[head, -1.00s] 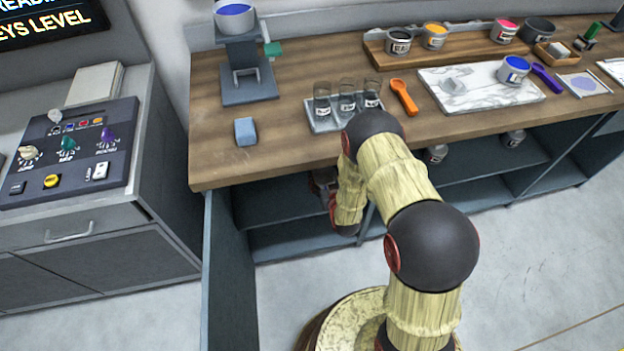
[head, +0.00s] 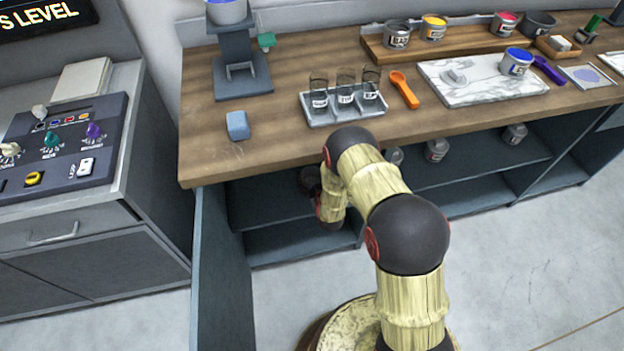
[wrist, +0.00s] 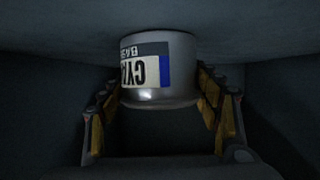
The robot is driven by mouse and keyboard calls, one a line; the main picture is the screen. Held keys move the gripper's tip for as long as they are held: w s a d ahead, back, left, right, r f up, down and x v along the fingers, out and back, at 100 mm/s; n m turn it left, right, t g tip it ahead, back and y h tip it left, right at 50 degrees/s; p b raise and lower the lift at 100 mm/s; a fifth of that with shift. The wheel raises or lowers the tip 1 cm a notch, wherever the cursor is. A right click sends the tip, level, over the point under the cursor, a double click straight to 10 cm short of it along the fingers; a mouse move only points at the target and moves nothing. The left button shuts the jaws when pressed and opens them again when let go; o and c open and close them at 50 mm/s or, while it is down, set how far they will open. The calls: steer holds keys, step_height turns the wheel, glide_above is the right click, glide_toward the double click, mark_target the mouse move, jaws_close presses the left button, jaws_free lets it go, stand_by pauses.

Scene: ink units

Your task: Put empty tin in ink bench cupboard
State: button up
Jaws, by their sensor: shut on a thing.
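A metal tin (wrist: 160,95) with a white, dark and blue label reading "CYA…", upside down in the picture, is between the fingers of my gripper (wrist: 160,84) in the wrist view. The gripper is shut on it. Its far end is close to a grey surface; I cannot tell whether they touch. In the head view my forearm bends under the worktop into the left bay of the ink bench cupboard (head: 268,205), whose door (head: 218,270) stands open. There the tin cannot be made out and my gripper is mostly hidden by the bench edge and my arm.
The wooden worktop (head: 290,150) overhangs the bay. On it are a tray of glass jars (head: 345,110), a blue block (head: 237,125), an orange scoop (head: 404,90) and a marble slab (head: 450,95). More tins (head: 437,149) stand on the shelf to the right. A grey cabinet (head: 90,240) is at left.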

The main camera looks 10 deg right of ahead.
steer(key=o, duration=1.7)
steer(key=shift+o, duration=0.2)
steer(key=shift+r, duration=0.15)
steer(key=p+v, duration=0.4)
steer(key=v, duration=0.7)
steer(key=shift+s, duration=0.1)
steer(key=shift+s+r, duration=0.1)
steer(key=shift+s, duration=0.3)
